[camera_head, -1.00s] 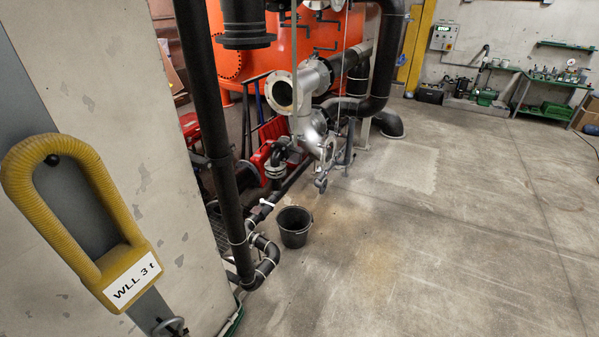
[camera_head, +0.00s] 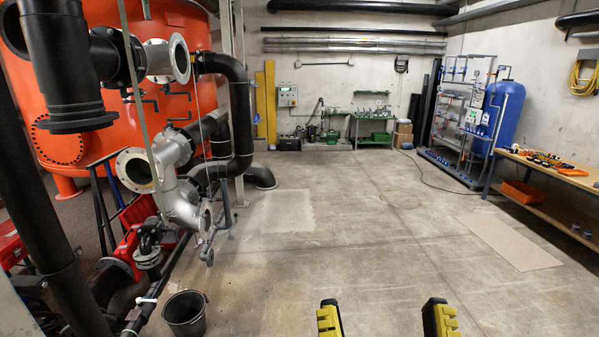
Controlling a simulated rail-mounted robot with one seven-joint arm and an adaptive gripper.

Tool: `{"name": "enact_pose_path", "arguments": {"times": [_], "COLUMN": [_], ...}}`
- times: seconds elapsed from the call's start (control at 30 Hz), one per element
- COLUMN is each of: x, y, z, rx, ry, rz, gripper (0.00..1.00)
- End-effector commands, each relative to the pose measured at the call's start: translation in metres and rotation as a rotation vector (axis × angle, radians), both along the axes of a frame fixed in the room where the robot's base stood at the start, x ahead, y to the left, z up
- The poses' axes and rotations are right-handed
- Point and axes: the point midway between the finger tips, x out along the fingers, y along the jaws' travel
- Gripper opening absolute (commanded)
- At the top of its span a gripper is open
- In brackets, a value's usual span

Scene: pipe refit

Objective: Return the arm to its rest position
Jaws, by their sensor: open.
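My gripper (camera_head: 384,318) shows at the bottom edge of the head view, right of centre. Its two yellow and black fingers stand wide apart, with only bare concrete floor between them. It is open and empty. The rest of my arm is out of the picture.
Grey metal pipework (camera_head: 178,185), black pipes and an orange tank (camera_head: 65,110) fill the left. A black bucket (camera_head: 185,314) stands on the floor there. A wooden workbench (camera_head: 545,172) and a blue tank (camera_head: 507,112) stand at right. The middle floor (camera_head: 350,230) is clear.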

Motion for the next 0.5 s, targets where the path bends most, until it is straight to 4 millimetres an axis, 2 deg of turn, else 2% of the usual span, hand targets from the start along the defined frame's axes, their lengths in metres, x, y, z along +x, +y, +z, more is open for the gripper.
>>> {"name": "enact_pose_path", "arguments": {"times": [0.03, 0.1, 0.3, 0.4, 0.5], "x": [0.001, 0.001, 0.002, 0.002, 0.002], "y": [0.001, 0.002, 0.002, 0.002, 0.002], "z": [0.015, 0.05, 0.123, 0.151, 0.163], "rx": [0.064, 0.057, 0.063, 0.066, 0.069], "ry": [0.002, 0.001, 0.002, 0.003, 0.004], "rz": [0.031, 0.03, 0.034, 0.035, 0.036], "gripper": [0.76, 0.76, 0.76, 0.76, 0.76]}}
